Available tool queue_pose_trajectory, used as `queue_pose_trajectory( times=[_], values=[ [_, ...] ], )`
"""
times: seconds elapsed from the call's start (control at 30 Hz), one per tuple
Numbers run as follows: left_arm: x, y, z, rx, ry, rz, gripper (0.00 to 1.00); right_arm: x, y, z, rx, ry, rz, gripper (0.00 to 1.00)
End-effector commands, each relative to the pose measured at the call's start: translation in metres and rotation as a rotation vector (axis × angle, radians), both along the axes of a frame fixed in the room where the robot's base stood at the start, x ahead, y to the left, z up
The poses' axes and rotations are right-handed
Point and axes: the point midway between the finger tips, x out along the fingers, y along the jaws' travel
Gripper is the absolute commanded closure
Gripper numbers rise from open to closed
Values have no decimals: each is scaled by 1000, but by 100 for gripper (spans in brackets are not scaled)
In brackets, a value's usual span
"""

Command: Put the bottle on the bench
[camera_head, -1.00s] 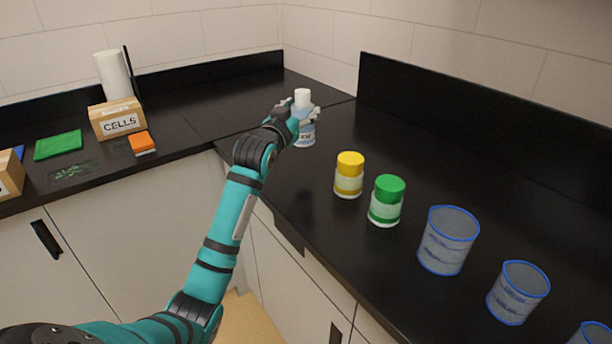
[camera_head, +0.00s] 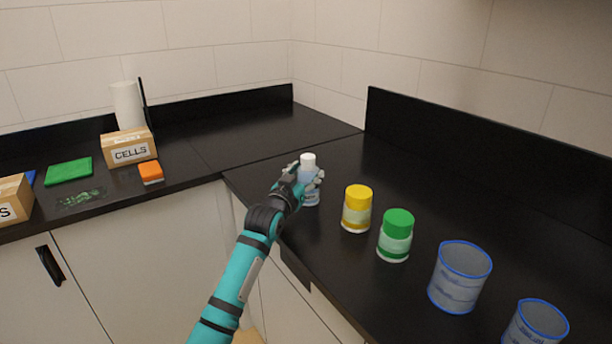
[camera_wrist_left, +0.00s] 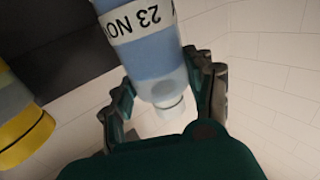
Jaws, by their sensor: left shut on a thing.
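The bottle (camera_head: 309,170) has a white cap and a pale blue body. My left gripper (camera_head: 306,181) is shut on it and holds it upright at the near edge of the black bench (camera_head: 345,290), left of the yellow-lidded jar. In the left wrist view the bottle (camera_wrist_left: 152,60) lies between the two fingers of the gripper (camera_wrist_left: 165,95), with a white label reading "23 NO". Whether its base touches the bench cannot be told. My right gripper is not in view.
A yellow-lidded jar (camera_head: 357,210), a green-lidded jar (camera_head: 396,237) and blue-rimmed beakers (camera_head: 460,278) stand along the right bench. A CELLS box (camera_head: 129,149), orange block (camera_head: 151,172) and green cloth (camera_head: 69,171) are on the left bench. The corner is clear.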

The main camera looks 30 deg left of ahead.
Motion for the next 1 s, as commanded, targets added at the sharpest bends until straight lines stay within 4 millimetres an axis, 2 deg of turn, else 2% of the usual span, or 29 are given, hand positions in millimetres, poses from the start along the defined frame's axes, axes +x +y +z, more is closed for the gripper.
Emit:
queue_pose_trajectory(
  times=[0.17, 0.2, 0.33, 0.67, 0.87, 1.0],
  values=[
    [0, 0, -1, 0, -2, 0, 87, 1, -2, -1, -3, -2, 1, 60],
    [0, 0, -2, 0, 0, 0, 41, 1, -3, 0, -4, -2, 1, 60],
    [0, 0, -2, 0, 0, 0, 24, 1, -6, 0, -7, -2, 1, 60],
    [0, 0, 2, 0, -1, 0, 23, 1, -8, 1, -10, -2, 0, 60],
    [-26, -5, -1, 1, 0, -1, 23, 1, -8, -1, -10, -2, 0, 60],
    [-57, -10, -1, 1, 0, -1, 23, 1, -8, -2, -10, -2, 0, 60]
  ],
)
